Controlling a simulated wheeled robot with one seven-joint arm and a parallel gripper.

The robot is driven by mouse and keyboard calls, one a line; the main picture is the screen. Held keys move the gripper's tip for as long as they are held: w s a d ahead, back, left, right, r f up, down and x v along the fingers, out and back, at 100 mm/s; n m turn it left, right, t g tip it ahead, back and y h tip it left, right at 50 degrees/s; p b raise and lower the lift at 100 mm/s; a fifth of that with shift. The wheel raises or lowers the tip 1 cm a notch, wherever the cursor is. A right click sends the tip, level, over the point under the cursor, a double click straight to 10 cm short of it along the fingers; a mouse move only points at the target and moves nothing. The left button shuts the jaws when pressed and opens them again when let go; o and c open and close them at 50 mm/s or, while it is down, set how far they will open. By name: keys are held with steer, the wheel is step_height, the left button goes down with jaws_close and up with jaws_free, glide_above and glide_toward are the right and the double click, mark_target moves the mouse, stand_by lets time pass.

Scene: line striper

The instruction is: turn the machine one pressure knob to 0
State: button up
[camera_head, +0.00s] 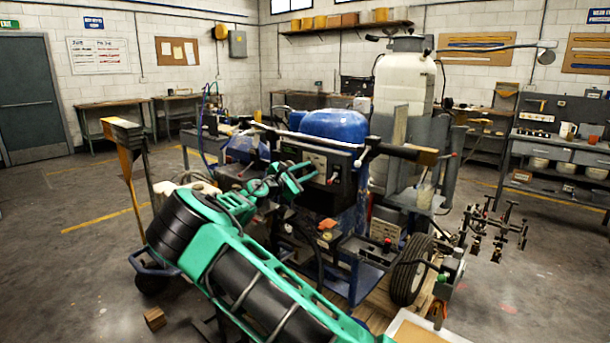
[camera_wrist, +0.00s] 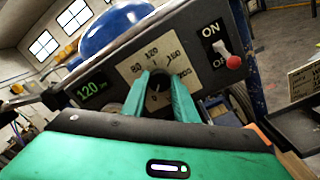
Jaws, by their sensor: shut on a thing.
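The machine (camera_head: 335,125) stands in the middle of the head view, with a blue rounded top and a dark control panel (camera_head: 345,165). In the wrist view the panel carries a pale dial (camera_wrist: 178,62) with marks such as 80, 120, 160 and 200. A green digital readout (camera_wrist: 90,88) beside it shows 120. The dark pressure knob (camera_wrist: 160,77) sits at the dial's centre, mostly hidden by my fingers. My gripper (camera_wrist: 160,85) has its green fingers on either side of the knob, shut on it. In the head view my gripper (camera_head: 306,168) reaches the panel front.
An ON/OFF switch with a red tip (camera_wrist: 233,62) is close to the right of the dial. A handlebar (camera_head: 400,152) crosses above the panel. A white tank (camera_head: 404,80) stands behind at right. Open floor lies to the left.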

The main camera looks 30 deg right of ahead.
steer(key=shift+w+a+f+n, duration=0.15)
steer(key=shift+f+n, duration=0.15)
steer(key=shift+n, duration=0.2)
steer(key=o, duration=1.1)
steer(key=shift+c, duration=0.2)
steer(key=shift+r, duration=0.1)
steer(key=v, duration=1)
steer(key=shift+a, duration=0.3)
